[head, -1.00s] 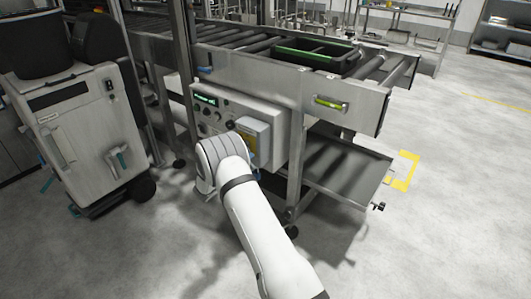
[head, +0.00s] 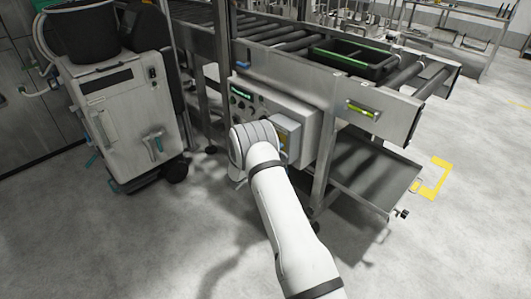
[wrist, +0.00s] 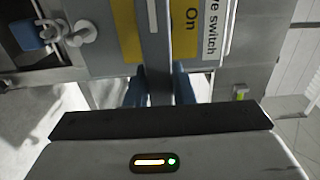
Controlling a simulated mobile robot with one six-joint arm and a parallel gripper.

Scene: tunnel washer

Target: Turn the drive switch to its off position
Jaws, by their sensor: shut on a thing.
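The drive switch's grey bar handle (wrist: 157,62) runs down the middle of the wrist view, in front of a yellow plate (wrist: 128,32). The word "On" and a label ending in "switch" (wrist: 212,30) show beside it, turned sideways. My gripper (wrist: 158,88) has its blue fingers on either side of the bar, shut on it. In the head view, the switch housing (head: 287,128) is a grey box on the front of the control panel (head: 307,122). My wrist covers part of the panel, and the fingers are hidden there.
A roller conveyor (head: 290,48) carrying a dark green-edged tray (head: 345,64) stands above the panel. A sloping metal shelf (head: 375,175) sits low at right. A grey wheeled machine (head: 125,125) stands to the left. The floor in front is clear.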

